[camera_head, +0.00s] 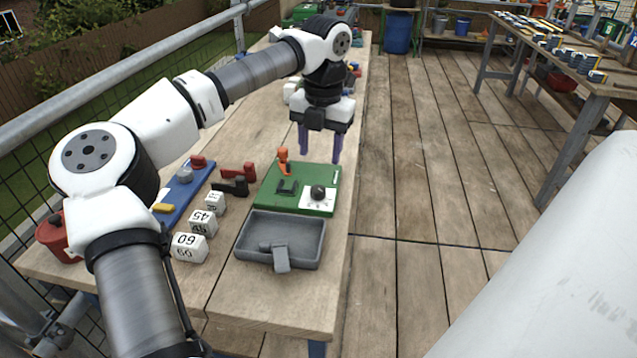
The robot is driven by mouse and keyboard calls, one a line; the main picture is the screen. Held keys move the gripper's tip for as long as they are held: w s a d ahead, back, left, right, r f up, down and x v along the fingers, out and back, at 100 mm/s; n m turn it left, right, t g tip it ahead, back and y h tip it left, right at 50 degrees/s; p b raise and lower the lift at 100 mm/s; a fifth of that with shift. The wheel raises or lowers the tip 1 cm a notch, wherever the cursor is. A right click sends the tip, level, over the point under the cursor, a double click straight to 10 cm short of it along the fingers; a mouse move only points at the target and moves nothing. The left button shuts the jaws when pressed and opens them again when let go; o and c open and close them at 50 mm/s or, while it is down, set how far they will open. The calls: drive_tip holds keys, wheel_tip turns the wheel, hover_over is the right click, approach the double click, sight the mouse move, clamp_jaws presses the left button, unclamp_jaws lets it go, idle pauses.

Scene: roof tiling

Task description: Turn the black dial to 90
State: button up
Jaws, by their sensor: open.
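The black dial (318,192) sits on a white plate at the right of a green board (296,206) on the wooden bench. Its scale marks are too small to read. The board also carries a dark grey block (287,186) and an orange upright lever (283,160). My gripper (320,157) points down with its two purple fingers apart and empty. It appears above the far edge of the board, behind the dial and not touching it.
A grey tray (258,226) with a grey piece (279,257) lies in front of the board. White number blocks (203,223), red and black clamps (238,173) and a blue board (186,190) are to the left. The bench's right edge runs close beside the green board.

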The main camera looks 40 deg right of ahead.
sight(318, 188)
wheel_tip(318, 188, down, 10)
drive_tip(key=shift+w+a+r+p, duration=0.1)
drive_tip(key=shift+w+r+p, duration=0.05)
drive_tip(key=shift+r+p, duration=0.15)
drive_tip(key=shift+c, duration=0.4)
drive_tip(key=c, duration=0.9)
